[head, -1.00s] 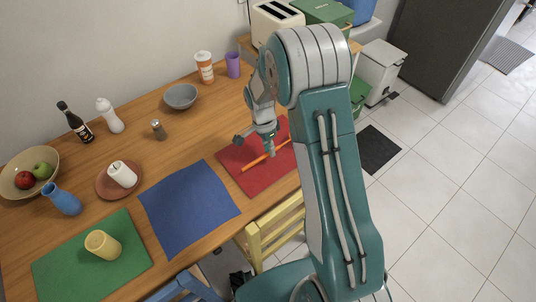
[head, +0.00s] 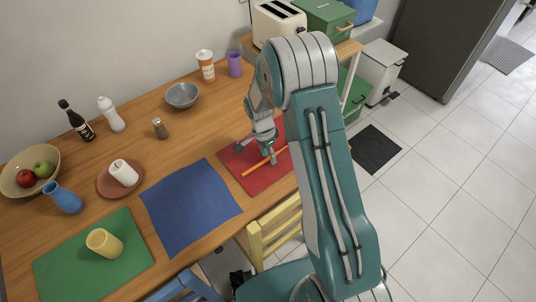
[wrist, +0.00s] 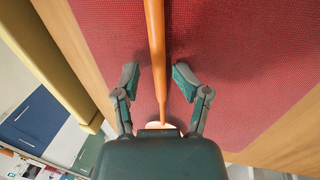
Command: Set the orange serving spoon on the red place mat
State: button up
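The orange serving spoon (head: 256,169) lies across the red place mat (head: 240,160), its visible length within the mat's edges in the head view. In the wrist view the orange spoon (wrist: 154,30) runs from the top edge down toward my gripper's body, over the red mat (wrist: 240,60). My gripper (wrist: 157,76) is open, with one finger on each side of the spoon and a gap on both sides. In the head view my gripper (head: 266,157) is low over the mat. My arm hides part of the mat's right side.
A blue mat (head: 188,208) lies left of the red one. A green mat (head: 80,270) holds a yellow cup (head: 104,243). A grey bowl (head: 182,96) stands farther back. A yellow chair (head: 275,225) stands at the table's front edge.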

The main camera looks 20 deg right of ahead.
jog(key=shift+r, duration=0.15)
jog(key=v, duration=1.3)
jog(key=s+r+n+t, duration=0.25)
jog(key=s+r, duration=0.25)
jog(key=r, duration=0.3)
jog(key=s+r+n+t, duration=0.1)
jog(key=s+r+n, duration=0.3)
jog(key=s+r, duration=0.25)
jog(key=s+r+n+t, duration=0.2)
jog(key=s+n, duration=0.1)
jog(key=s, duration=0.4)
jog(key=s+d+r+n+t+y, duration=0.1)
jog(key=s+r+n+t, duration=0.1)
jog(key=s, duration=0.6)
jog(key=shift+d+r+n+t, duration=0.15)
jog(key=shift+r+n+t, duration=0.2)
jog(key=shift+r+n, duration=0.55)
jog(key=shift+f, duration=0.2)
